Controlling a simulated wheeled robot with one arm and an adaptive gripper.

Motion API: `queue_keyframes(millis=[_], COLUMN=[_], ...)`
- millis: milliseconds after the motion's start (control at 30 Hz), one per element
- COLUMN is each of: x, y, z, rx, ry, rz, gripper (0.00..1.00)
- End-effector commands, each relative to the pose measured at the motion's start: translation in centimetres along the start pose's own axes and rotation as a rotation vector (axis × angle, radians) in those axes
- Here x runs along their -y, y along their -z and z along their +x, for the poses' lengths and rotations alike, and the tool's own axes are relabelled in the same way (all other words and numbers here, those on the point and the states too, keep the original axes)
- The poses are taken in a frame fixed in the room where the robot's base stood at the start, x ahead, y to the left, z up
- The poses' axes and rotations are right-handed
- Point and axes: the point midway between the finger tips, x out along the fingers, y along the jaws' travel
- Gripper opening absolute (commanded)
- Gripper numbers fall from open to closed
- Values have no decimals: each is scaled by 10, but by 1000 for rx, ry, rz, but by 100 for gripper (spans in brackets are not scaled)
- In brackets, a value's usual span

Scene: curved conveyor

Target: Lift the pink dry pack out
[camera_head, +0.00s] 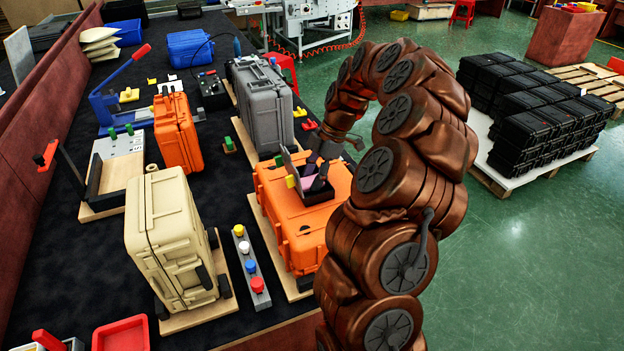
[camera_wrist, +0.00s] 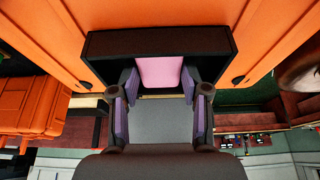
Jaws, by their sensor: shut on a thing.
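The pink dry pack (camera_wrist: 160,72) shows in the wrist view as a small pink block in front of a dark, open-fronted box (camera_wrist: 100,44). In the head view the pink pack (camera_head: 308,182) is a small patch between my fingers, above the orange case (camera_head: 283,218) lying flat. My gripper (camera_wrist: 160,82) has a purple-padded finger on each side of the pack and is shut on it. In the head view my gripper (camera_head: 316,178) is over the top of this case. Whether the pack's lower part is still inside the dark box cannot be told.
A beige case (camera_head: 160,235) stands to the left, with a strip of coloured buttons (camera_head: 250,266) between it and the orange case. A grey case (camera_head: 262,105) and an upright orange case (camera_head: 172,135) stand behind. Black cases (camera_head: 540,110) sit on a pallet at right.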

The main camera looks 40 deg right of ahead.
Motion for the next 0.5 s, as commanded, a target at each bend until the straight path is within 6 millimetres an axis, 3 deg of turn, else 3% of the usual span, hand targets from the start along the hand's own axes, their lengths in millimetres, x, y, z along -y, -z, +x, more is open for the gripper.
queue_keyframes(millis=[367, 500], x=[0, 9], y=[12, 12], z=[-30, -31], rx=[1, -1], ry=[-2, -1], rz=[-2, -1], gripper=[22, 22])
